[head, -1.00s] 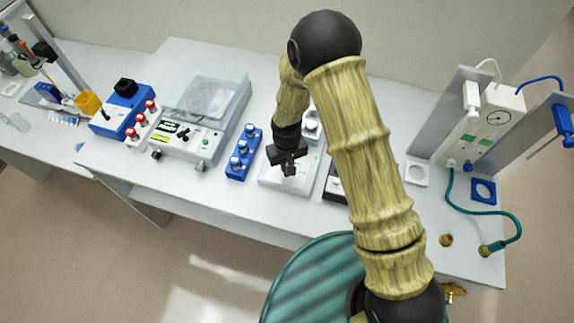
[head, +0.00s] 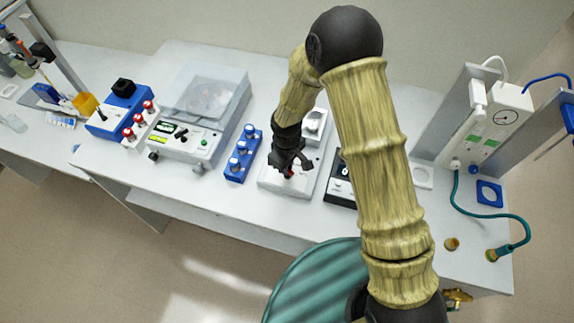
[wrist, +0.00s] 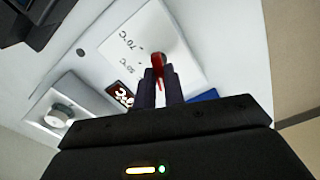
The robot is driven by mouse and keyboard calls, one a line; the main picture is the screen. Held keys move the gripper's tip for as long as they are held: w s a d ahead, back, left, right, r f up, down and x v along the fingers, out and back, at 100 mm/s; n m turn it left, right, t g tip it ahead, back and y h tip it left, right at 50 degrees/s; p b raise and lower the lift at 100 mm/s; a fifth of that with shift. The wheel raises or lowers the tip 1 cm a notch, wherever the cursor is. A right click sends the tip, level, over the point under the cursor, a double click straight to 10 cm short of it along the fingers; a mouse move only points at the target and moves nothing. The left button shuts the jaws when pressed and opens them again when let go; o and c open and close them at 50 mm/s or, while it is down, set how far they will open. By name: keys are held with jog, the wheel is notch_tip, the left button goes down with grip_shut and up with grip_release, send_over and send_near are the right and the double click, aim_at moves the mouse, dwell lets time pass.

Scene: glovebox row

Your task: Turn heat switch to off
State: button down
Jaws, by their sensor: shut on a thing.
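The white heating unit (head: 304,187) stands on the bench, partly hidden by my arm in the head view. Its panel (wrist: 180,35) shows printed 70 °C and 50 °C marks in the wrist view. A red switch lever (wrist: 158,63) rises from the panel between my fingertips; a bit of the red also shows in the head view (head: 290,174). My gripper (wrist: 160,82) is shut on this lever, and it also shows over the unit in the head view (head: 287,170). The switch's off mark cannot be made out.
A blue unit with several knobs (head: 242,155) stands close on the left, and a dark-faced unit (head: 338,190) close on the right. A lidded machine (head: 205,100) is farther left. A gauge panel (head: 497,125) with a teal hose (head: 480,212) stands at right.

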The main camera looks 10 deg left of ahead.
jog(key=c, duration=1.5)
grip_release()
notch_tip(320, 180, up, 18)
jog(key=b, duration=0.3)
jog(key=shift+f, duration=0.25)
